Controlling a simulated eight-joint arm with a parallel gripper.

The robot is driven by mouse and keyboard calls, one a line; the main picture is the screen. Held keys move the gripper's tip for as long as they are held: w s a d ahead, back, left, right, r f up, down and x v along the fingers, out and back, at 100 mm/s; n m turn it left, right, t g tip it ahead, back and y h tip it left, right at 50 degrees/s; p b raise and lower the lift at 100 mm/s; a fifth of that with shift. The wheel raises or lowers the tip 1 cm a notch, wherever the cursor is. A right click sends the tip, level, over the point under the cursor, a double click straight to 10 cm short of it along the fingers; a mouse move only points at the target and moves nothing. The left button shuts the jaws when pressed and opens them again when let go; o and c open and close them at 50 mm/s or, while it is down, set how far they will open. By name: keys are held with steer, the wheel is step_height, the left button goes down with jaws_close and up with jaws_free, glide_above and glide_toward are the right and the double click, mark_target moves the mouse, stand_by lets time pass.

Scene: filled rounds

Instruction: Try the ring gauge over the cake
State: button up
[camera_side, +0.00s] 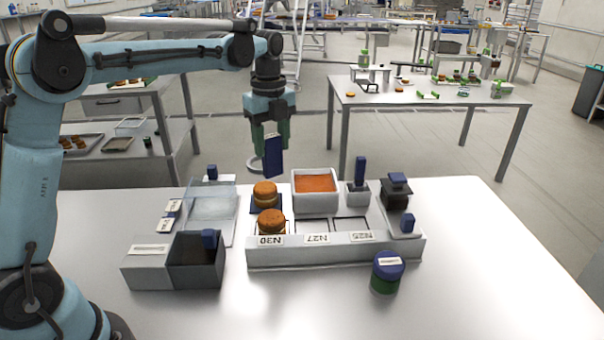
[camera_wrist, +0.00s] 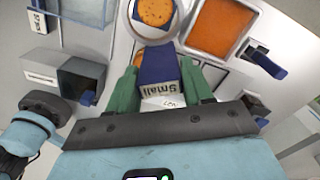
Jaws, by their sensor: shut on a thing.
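My gripper (camera_side: 270,138) has green fingers and is shut on the blue handle (camera_side: 273,158) of the ring gauge. The pale ring (camera_side: 255,164) shows partly, left of the handle. In the wrist view the handle (camera_wrist: 157,66) reads "Small" between the green fingers. One orange-brown cake (camera_side: 265,188) sits on a blue base at the back of the white holder. A second cake (camera_side: 271,221) sits in front, behind the label N30. The wrist view shows one cake (camera_wrist: 156,11) beyond the handle; its exact alignment with the ring is unclear.
A white tub with orange filling (camera_side: 315,183) stands right of the cakes. Blue-handled tools (camera_side: 360,172) stand farther right. A dark open box (camera_side: 196,265) and a clear tray (camera_side: 212,208) are left. A blue-lidded green jar (camera_side: 388,273) stands front right.

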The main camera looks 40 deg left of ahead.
mark_target(274, 175)
steer(key=shift+f, duration=2.05)
steer(key=shift+f, duration=3.2)
steer(key=shift+r, duration=0.1)
stand_by(0.6)
steer(key=shift+r, duration=4.8)
